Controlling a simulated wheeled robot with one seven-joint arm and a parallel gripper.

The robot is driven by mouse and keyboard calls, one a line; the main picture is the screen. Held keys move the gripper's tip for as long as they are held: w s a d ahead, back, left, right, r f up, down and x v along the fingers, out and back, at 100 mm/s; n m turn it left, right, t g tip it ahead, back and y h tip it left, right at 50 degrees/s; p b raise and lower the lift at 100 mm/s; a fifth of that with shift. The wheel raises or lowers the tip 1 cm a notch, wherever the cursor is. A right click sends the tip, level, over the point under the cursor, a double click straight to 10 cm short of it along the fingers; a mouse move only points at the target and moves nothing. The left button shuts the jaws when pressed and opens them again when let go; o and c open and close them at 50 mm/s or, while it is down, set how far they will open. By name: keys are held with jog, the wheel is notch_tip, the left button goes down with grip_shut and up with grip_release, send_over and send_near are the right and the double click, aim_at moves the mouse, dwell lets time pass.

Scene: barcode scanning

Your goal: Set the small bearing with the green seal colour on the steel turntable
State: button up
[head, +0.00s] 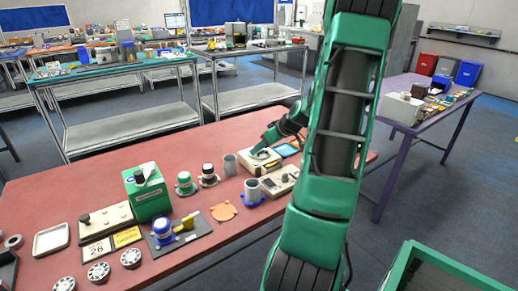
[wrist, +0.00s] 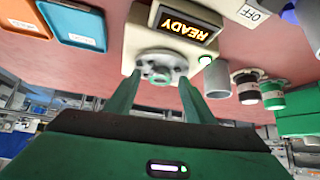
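A cream-coloured unit with a lit READY display (wrist: 188,22) stands on the red table, and its body also shows in the head view (head: 247,165). A round grey steel turntable (wrist: 160,55) sits on its front. A grey, ring-like part with dark spots (wrist: 162,74) shows at the turntable between my fingertips; I cannot make out a green seal on it. My gripper (wrist: 160,82) points at the turntable with its fingers well apart. I cannot tell whether they touch the part. In the head view my gripper (head: 264,150) is just over the unit. Several loose bearings (head: 98,272) lie at the table's near left.
A grey cup (wrist: 217,78) stands close beside the unit, with green-based and dark-based jars (wrist: 272,95) past it. Blue and orange trays (wrist: 75,22) lie on the unit's other side. A green box (head: 148,192) and a white tray (head: 51,239) stand farther left in the head view.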

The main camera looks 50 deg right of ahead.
jog(key=v, duration=1.2)
jog(key=s+a+m+g, duration=0.2)
jog(key=s+a+g, duration=0.2)
jog(key=a, duration=1)
jog(key=s+a+m+g, duration=0.4)
jog(key=s+a, duration=0.7)
jog(key=s, duration=0.3)
jog(key=shift+a+f, duration=0.2)
jog(key=shift+f, duration=0.05)
jog(key=shift+w+f, duration=0.25)
jog(key=shift+w, duration=0.4)
